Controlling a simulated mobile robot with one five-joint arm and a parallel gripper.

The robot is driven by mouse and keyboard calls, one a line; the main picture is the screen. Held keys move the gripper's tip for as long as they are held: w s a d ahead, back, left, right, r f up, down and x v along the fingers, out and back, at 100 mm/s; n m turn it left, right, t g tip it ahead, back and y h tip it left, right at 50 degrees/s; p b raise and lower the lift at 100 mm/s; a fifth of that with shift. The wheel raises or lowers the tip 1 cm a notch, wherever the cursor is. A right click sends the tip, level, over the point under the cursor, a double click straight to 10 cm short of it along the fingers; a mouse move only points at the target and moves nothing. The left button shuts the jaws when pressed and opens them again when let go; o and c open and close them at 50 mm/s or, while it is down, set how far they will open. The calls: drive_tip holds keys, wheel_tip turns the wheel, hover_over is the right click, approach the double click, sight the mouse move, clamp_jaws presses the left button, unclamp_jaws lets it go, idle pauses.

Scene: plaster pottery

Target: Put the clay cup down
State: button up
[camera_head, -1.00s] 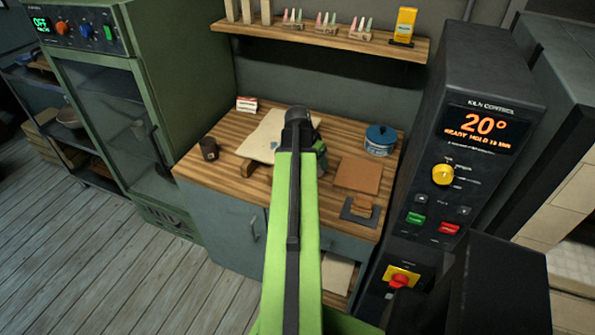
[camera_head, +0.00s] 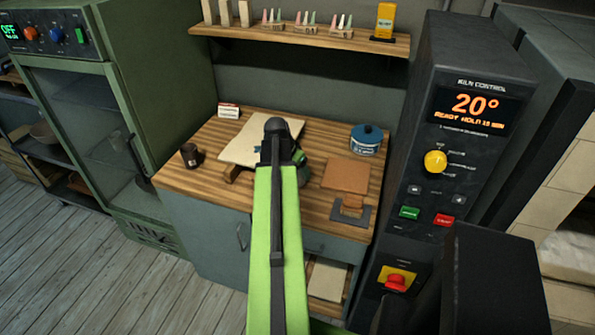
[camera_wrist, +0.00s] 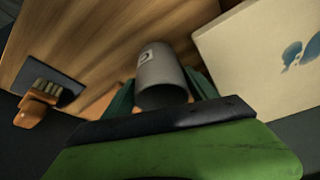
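The grey clay cup (camera_wrist: 161,72), with a small pale square mark on its side, is in the wrist view. The dark green fingers of my gripper (camera_wrist: 162,92) lie along both sides of it, and my gripper appears shut on it. In the head view my green arm hides the cup and the fingertips, over the middle of the wooden worktop (camera_head: 222,190). I cannot tell whether the cup touches the worktop.
A pale board with blue marks (camera_head: 240,147) lies by my gripper and shows in the wrist view (camera_wrist: 255,75). A dark brown cup (camera_head: 191,156) stands left. A shelf (camera_head: 300,36) hangs above.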

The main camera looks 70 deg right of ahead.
drive_tip(key=shift+r+p, duration=0.45)
drive_tip(key=p+v, duration=1)
drive_tip(key=v, duration=0.1)
drive_tip(key=shift+r, duration=0.2)
drive_tip(key=shift+w, duration=0.1)
